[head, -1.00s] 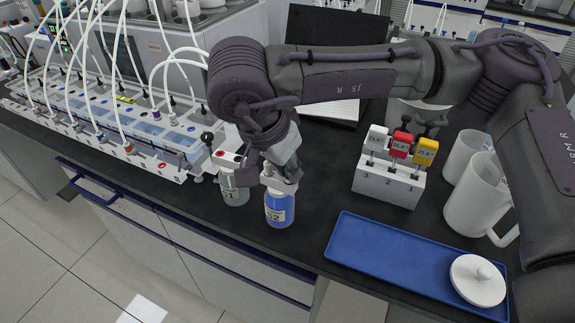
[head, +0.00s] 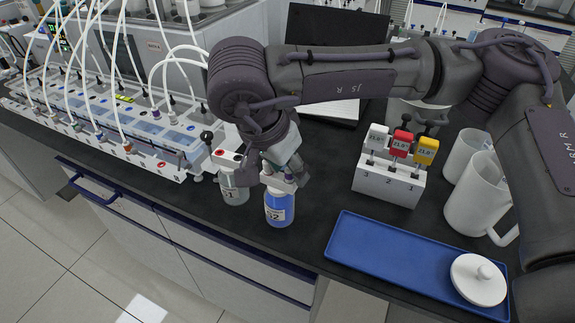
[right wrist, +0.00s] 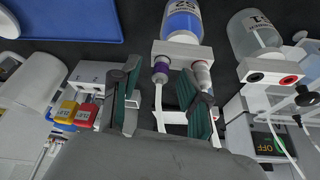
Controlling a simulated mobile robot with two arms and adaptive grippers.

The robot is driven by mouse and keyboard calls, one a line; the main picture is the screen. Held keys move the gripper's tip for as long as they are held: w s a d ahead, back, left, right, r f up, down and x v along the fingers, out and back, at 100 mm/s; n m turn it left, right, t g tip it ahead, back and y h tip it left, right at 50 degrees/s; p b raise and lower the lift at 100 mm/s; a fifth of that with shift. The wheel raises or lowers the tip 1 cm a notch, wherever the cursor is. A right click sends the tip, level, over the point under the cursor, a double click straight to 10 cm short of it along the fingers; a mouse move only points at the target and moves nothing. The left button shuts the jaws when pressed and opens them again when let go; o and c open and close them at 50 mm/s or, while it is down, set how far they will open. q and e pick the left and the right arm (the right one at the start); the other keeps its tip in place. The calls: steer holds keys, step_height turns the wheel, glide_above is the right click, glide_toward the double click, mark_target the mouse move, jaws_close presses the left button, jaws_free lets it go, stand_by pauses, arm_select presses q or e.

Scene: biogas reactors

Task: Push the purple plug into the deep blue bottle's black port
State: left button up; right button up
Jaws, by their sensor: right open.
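The deep blue bottle (head: 279,209), labelled S2, stands upright near the counter's front edge. It also shows in the right wrist view (right wrist: 184,22), with a white cap block (right wrist: 182,50). The purple plug (right wrist: 160,70) is at the cap's left side in that view, with a white tube trailing from it. It covers the port there, so I cannot tell how deep it sits. A pale plug with a reddish end (right wrist: 203,73) is at the cap's other side. My right gripper (right wrist: 159,68) is open, its fingers on either side of the purple plug and apart from it. My left gripper is not in view.
A paler bottle (head: 233,190) stands close left of the blue one; its cap shows a black and a red port. A blue tray (head: 385,255) with a white lid, a three-slot holder (head: 388,187) and white jugs (head: 477,205) are to the right. The reactor bank (head: 130,125) is left.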

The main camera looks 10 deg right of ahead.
steer(key=v, duration=1.2)
